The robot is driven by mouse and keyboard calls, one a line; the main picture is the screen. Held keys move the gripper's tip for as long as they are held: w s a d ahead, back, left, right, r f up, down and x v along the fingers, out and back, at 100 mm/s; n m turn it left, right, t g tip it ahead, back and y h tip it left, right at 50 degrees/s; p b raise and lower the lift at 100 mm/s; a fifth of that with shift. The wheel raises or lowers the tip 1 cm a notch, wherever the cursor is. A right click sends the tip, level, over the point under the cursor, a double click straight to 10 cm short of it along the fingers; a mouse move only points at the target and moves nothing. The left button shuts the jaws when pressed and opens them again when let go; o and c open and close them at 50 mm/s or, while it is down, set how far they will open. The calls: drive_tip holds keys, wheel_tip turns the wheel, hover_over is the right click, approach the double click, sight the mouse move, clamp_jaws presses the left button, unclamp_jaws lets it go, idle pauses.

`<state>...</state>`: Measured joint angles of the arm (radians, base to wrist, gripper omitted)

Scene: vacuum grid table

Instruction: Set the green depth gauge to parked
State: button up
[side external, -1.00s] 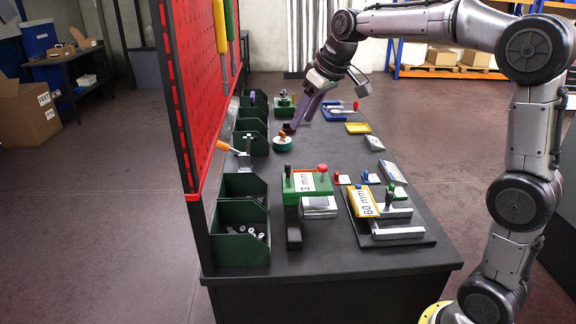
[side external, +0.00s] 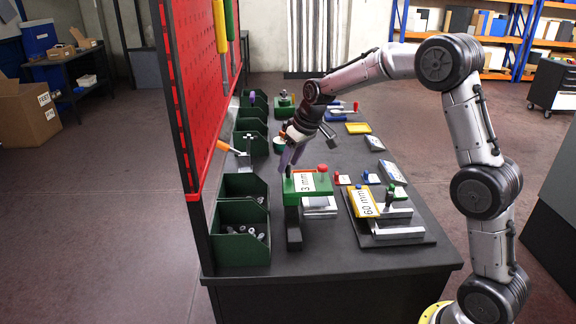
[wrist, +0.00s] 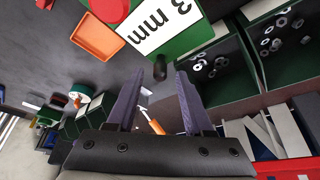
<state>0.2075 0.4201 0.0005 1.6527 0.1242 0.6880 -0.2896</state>
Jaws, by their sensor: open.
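The green block with a white "3 mm" label (side external: 304,184), which I take as the depth gauge, stands on the table's near half. It has a red knob (side external: 322,168) on its right and a dark knob at its left rear, close under my gripper. My gripper (side external: 287,164) points down over that left end, open and empty. In the wrist view the purple fingers of my gripper (wrist: 160,80) are apart, with the dark knob (wrist: 160,70) between their tips in the picture. I cannot tell whether they touch it. The label (wrist: 158,22) shows beside it.
Green bins (side external: 243,212) stand along the red pegboard (side external: 199,80) on the left, some holding nuts. A yellow-framed "60 mm" plate (side external: 364,201) on a black fixture stands to the right. An orange-handled tool (side external: 229,148) sticks out near the bins.

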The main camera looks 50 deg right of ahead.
drive_tip(key=shift+x, duration=1)
drive_tip(key=shift+r, duration=0.1)
clamp_jaws()
idle(0.7)
